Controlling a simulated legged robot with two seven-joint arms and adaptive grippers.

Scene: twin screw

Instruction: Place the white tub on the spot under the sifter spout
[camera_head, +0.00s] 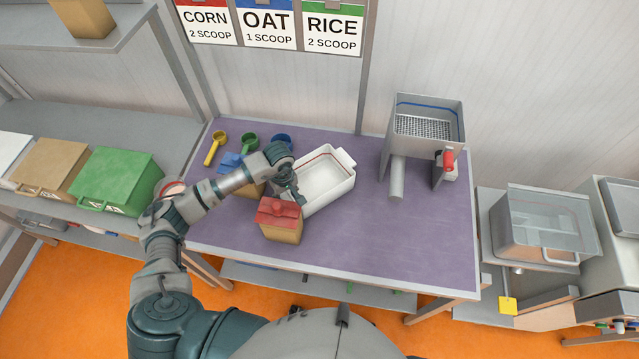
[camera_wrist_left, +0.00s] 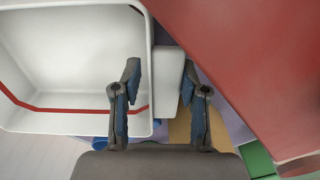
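The white tub (camera_head: 335,192), with a red line inside, stands on the purple table mat left of the sifter (camera_head: 425,135). The grey sifter spout (camera_head: 397,178) points down toward the table; I cannot make out a marked spot beneath it. My left gripper (camera_head: 290,188) is at the tub's left end. In the left wrist view its fingers (camera_wrist_left: 160,78) are open, one on each side of the tub's white end handle (camera_wrist_left: 168,80), with gaps visible. The tub's interior (camera_wrist_left: 75,60) looks empty. My right gripper is not in view.
A red-lidded box (camera_head: 280,217) stands close beside the gripper and fills the right of the left wrist view (camera_wrist_left: 260,60). Yellow (camera_head: 215,150), green (camera_head: 249,142) and blue (camera_head: 283,140) scoops lie behind. The mat's right front (camera_head: 400,245) is clear.

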